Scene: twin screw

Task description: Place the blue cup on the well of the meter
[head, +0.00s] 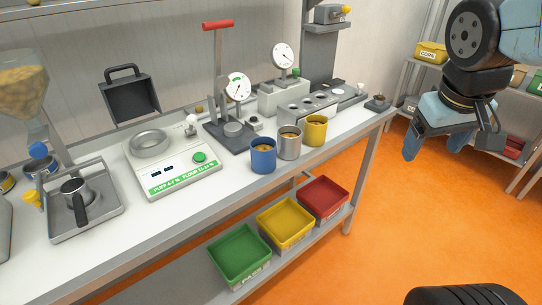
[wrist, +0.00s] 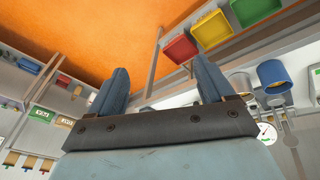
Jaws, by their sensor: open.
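The blue cup (head: 263,155) stands upright on the bench near its front edge, with tan contents inside. It also shows in the wrist view (wrist: 275,76) at the right. The meter (head: 185,175) is a white box with a green button and green lettering, to the left of the cup. Its well (head: 149,143) is a round grey dish on top at the back left; it looks empty. My gripper (head: 448,150) is open and empty, off the bench's right end, well away from the cup. Its spread fingers also show in the wrist view (wrist: 160,75).
A grey cup (head: 289,143) and a yellow cup (head: 313,131) stand close to the blue cup's right. A lever press (head: 218,80) with dial gauges stands behind. Green (head: 239,255), yellow (head: 286,222) and red (head: 323,200) bins sit on the lower shelf. Orange floor is clear below my gripper.

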